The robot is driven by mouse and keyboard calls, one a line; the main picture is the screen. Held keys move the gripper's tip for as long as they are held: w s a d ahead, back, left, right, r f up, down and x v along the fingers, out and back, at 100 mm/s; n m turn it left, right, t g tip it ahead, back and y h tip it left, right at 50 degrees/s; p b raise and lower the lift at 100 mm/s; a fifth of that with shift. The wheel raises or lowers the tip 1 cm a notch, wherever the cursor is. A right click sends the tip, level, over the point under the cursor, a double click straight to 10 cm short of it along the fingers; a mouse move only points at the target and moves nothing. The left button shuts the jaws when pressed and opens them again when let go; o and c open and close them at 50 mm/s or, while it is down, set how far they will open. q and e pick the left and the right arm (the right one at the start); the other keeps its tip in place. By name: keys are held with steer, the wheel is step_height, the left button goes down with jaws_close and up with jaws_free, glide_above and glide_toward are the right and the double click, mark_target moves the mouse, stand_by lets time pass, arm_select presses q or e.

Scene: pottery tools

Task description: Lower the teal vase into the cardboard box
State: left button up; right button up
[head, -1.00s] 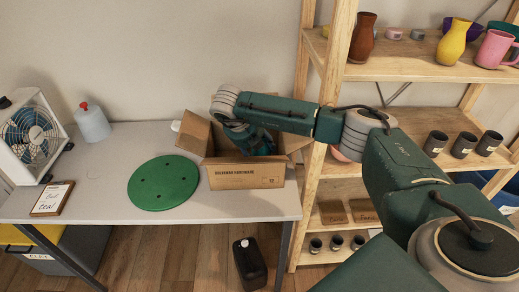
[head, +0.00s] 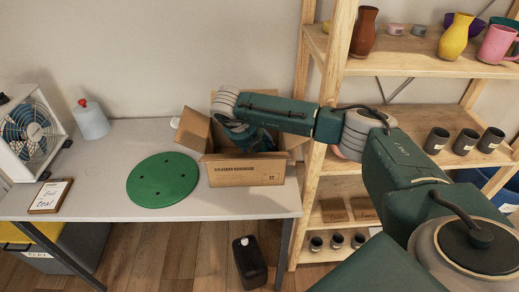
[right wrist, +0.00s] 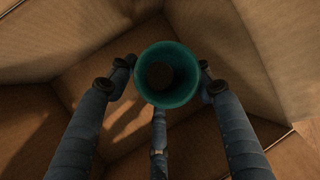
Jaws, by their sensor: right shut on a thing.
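The cardboard box (head: 245,173) stands open on the grey table, its flaps spread outward. My right gripper (head: 248,138) reaches down into its opening, and the box's front wall hides the fingertips in the head view. In the right wrist view, my right gripper (right wrist: 163,88) is shut on the teal vase (right wrist: 183,92), with fingers around its round open rim. The vase is inside the box's walls, its mouth facing the wrist camera. Its lower part is hidden, so I cannot tell whether it touches the box floor. My left gripper is not in view.
A green round board (head: 163,180) lies left of the box on the table (head: 110,205). A wooden shelf (head: 325,95) with pottery stands close on the right.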

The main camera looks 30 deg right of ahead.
steer(key=shift+f+b, duration=0.4)
steer(key=shift+f, duration=0.15)
steer(key=o, duration=1.4)
steer(key=shift+r, duration=0.1)
step_height(320, 180, up, 10)
